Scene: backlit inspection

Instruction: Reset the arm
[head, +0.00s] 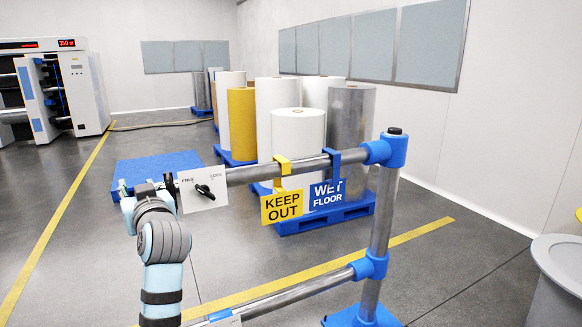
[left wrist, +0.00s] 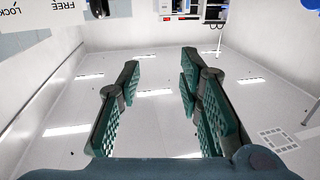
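My left arm rises from the bottom of the head view, and its gripper (head: 146,188) is beside the left edge of a white plate marked FREE and LOCK (head: 190,202). A black knob (head: 204,191) is on the plate. In the left wrist view my left gripper (left wrist: 160,72) is open, with two green-padded fingers apart and nothing between them. The plate (left wrist: 35,28) and the knob (left wrist: 98,8) show upside down at the top left there, apart from the fingers. My right gripper is in neither view.
A metal rail (head: 310,165) with blue joints carries a yellow KEEP OUT sign (head: 282,207) and a blue WET FLOOR sign (head: 328,194). Large rolls (head: 298,135) stand on blue pallets behind it. A grey round container (head: 562,262) is at the right.

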